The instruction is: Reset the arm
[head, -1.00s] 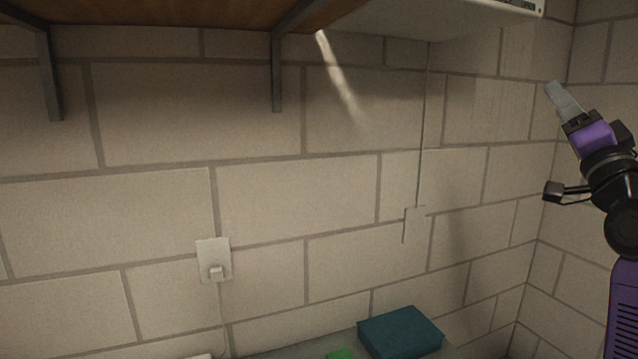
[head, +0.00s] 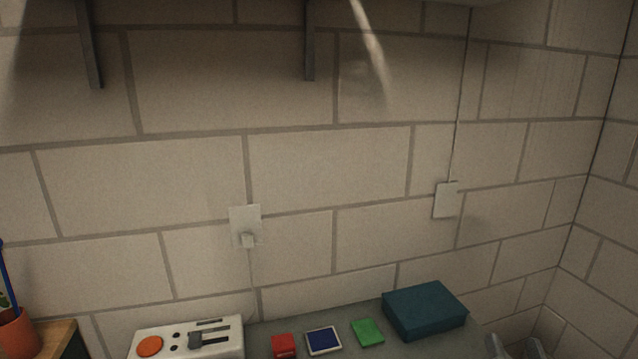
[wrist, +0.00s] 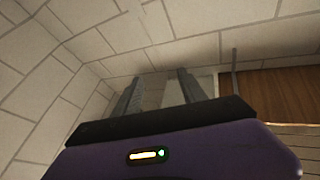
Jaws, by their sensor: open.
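My gripper (wrist: 160,92) shows in the wrist view with its two grey fingers apart and nothing between them. It points toward the block wall and the underside of a wooden shelf. In the head view only the grey fingertips of my gripper (head: 514,346) show at the bottom right edge, to the right of the teal box. The rest of the arm is out of the head view.
A teal box (head: 425,310), a green block (head: 367,332), a blue-faced square (head: 324,341), a red block (head: 284,345) and a white panel with an orange button (head: 150,346) sit on the grey surface. A terracotta pot (head: 17,335) stands far left. Shelf brackets (head: 309,45) hang above.

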